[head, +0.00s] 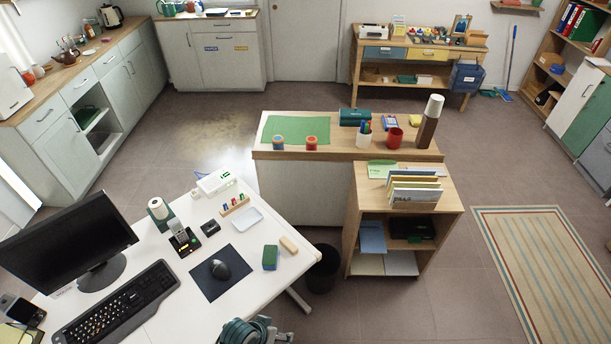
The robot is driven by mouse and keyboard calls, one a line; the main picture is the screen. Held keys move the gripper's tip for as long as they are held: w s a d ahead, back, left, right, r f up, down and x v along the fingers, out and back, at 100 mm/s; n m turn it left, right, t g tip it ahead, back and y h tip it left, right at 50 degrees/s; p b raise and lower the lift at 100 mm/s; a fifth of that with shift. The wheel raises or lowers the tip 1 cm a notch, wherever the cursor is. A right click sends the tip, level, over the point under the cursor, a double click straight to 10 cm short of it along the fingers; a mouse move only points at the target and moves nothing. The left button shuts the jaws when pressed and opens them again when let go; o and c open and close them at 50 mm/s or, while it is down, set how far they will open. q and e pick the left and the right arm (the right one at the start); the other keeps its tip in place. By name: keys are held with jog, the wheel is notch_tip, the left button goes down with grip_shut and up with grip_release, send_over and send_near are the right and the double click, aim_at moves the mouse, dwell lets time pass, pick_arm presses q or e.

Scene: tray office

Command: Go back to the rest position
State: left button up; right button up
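Neither of my grippers can be made out in the head view, and no arm comes in from the left or the right. A teal and grey piece (245,332) is cut off by the bottom edge, beside the white desk's near edge. I cannot tell what it is.
The white desk (150,262) holds a monitor (62,240), keyboard (118,306), mouse on a dark mat (205,283), cordless phone (183,237) and small tray (249,218). A wooden-topped counter (345,153) and shelf unit (443,203) stand beyond. Floor is free right, around the striped rug (548,262).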

pick_arm(q)
jog(key=s+a+f+n+y, duration=0.1)
jog(key=s+a+y, duration=0.1)
jog(key=s+a, duration=0.3)
jog(key=s+a+y, duration=0.1)
jog(key=s+a, duration=0.2)
jog(key=a, duration=0.5)
notch_tip(320, 180, down, 26)
jog(key=s+g, duration=0.1)
jog(key=s, duration=0.1)
jog(key=s+a+f+g, duration=0.1)
jog(key=s+a+f, duration=0.1)
jog(key=s+f, duration=1.4)
jog(key=shift+s+a+f+y+b, duration=0.3)
jog(key=shift+s+b, duration=0.1)
jog(key=shift+s, duration=0.4)
